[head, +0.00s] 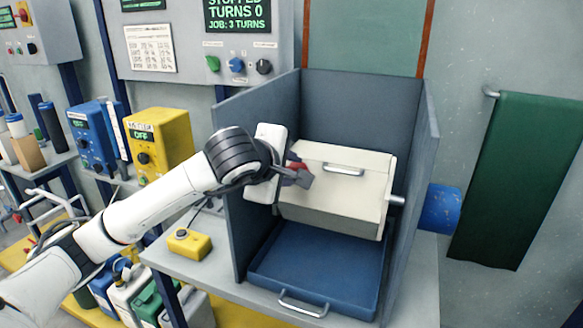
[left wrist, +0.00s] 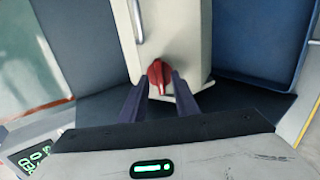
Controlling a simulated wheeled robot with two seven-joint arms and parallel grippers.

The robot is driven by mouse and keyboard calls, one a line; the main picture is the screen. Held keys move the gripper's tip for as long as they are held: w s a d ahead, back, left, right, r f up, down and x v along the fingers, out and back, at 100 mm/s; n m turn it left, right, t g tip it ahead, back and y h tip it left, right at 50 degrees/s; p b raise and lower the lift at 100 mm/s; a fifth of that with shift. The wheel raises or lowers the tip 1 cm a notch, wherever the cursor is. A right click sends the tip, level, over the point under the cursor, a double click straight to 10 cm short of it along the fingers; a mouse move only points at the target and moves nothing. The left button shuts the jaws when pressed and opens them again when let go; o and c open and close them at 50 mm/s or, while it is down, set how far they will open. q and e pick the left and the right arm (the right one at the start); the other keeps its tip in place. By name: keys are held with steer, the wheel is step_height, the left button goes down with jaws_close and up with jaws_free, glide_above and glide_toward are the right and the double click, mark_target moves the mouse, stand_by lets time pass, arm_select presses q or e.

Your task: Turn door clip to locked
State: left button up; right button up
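The door clip is a red knob with a white mark, on the cream box-shaped barrel (head: 335,180). In the left wrist view the clip (left wrist: 157,75) sits near the edge of the cream panel, its white mark pointing toward my gripper. My left gripper (left wrist: 161,82) has its two dark fingers apart, one on each side of the clip; I cannot tell whether they touch it. In the head view the left gripper (head: 300,176) is at the barrel's left part and mostly covers the red clip (head: 296,166). My right gripper is not in view.
The barrel hangs inside a blue-grey open housing (head: 418,130) above a blue tray (head: 315,265). A yellow button box (head: 189,243) stands left on the bench. Above, a control panel display (head: 237,14) reads "STOPPED TURNS 0, JOB: 3 TURNS". A green cloth (head: 515,180) hangs right.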

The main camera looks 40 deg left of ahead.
arm_select(q)
steer(key=shift+w+f, duration=0.15)
steer(key=shift+w, duration=0.1)
jaws_close()
